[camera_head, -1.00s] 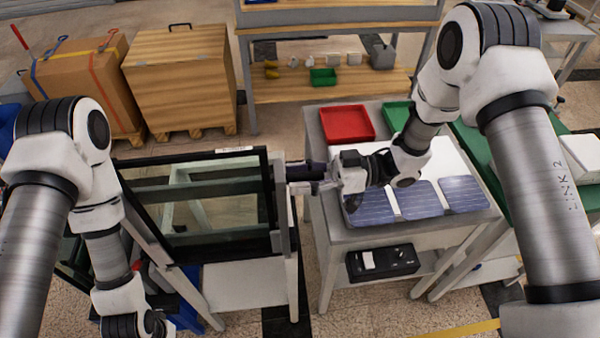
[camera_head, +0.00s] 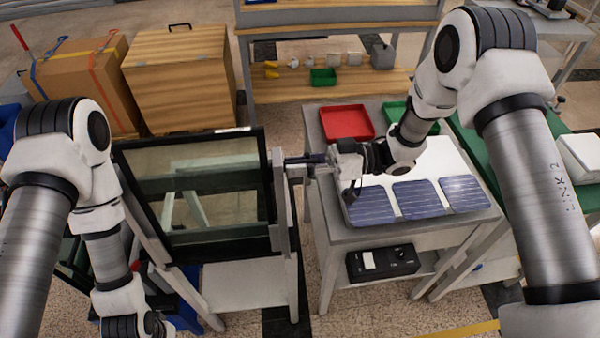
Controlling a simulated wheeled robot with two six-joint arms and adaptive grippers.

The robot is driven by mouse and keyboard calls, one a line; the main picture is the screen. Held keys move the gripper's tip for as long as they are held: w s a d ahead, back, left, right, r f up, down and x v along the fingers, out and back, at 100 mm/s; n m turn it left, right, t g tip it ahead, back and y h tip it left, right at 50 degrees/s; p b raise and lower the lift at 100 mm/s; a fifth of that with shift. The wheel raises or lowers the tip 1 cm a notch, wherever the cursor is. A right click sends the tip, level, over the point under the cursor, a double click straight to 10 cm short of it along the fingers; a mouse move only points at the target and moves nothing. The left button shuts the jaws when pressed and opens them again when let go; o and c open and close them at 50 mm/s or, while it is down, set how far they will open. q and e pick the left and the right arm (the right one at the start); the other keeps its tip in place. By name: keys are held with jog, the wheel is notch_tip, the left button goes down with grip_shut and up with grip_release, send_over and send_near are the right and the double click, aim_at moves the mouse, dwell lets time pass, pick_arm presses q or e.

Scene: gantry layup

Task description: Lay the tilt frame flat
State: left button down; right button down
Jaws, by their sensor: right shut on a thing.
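The tilt frame is a glass pane in a black frame (camera_head: 120,168), on a grey stand (camera_head: 281,205) at left centre. The pane stands at a slant, its top edge at the back. A dark crank-like handle (camera_head: 297,160) sticks out from the stand's right side. My right gripper (camera_head: 318,160) reaches in from the right and is shut on this handle; its fingertips are small and partly hidden. My left arm hangs at the left, with its wrist low in front of the stand. The left gripper's fingers do not show.
A grey table (camera_head: 345,237) right of the stand holds a red tray (camera_head: 346,123), a green tray (camera_head: 396,112) and three blue solar cells (camera_head: 418,199). A black control box (camera_head: 383,262) sits on its lower shelf. Wooden and cardboard boxes stand behind the frame.

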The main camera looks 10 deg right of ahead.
jog(key=w+f+m+b, duration=0.4)
jog(key=w+b, duration=0.3)
jog(key=w, duration=0.5)
jog(key=shift+w+f, duration=0.25)
jog(key=shift+w, duration=0.15)
jog(key=c, duration=1)
grip_release()
jog(key=shift+a, duration=0.1)
jog(key=d, duration=1.2)
